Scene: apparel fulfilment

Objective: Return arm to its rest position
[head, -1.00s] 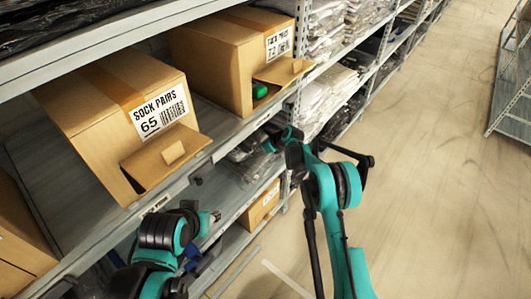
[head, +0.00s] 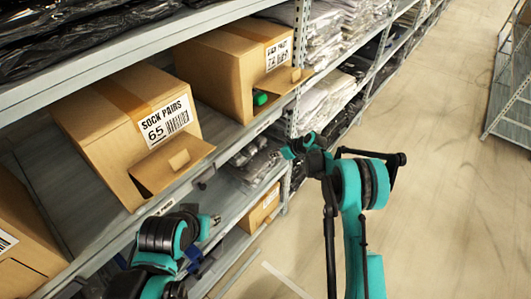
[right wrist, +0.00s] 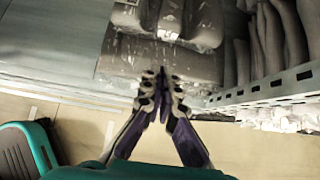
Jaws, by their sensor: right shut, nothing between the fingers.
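My right arm (head: 355,215) rises at the centre right of the head view, bent at the elbow, its far end beside the shelf edge. My right gripper (right wrist: 163,82) shows in the right wrist view with its dark fingers together and nothing between them. Ahead of it in that view lie plastic-wrapped packs (right wrist: 165,55) on a shelf. My left arm (head: 165,240) is folded at the lower left of the head view, in front of the shelving. I cannot make out its gripper.
An open carton marked SOCK PAIRS 65 (head: 120,115) and a carton marked 72 (head: 220,60) stand on the shelf, the second with a green item (head: 260,99) inside. Another carton (head: 263,208) sits lower. The aisle floor (head: 450,200) on the right is clear, with a rack (head: 508,100) beyond.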

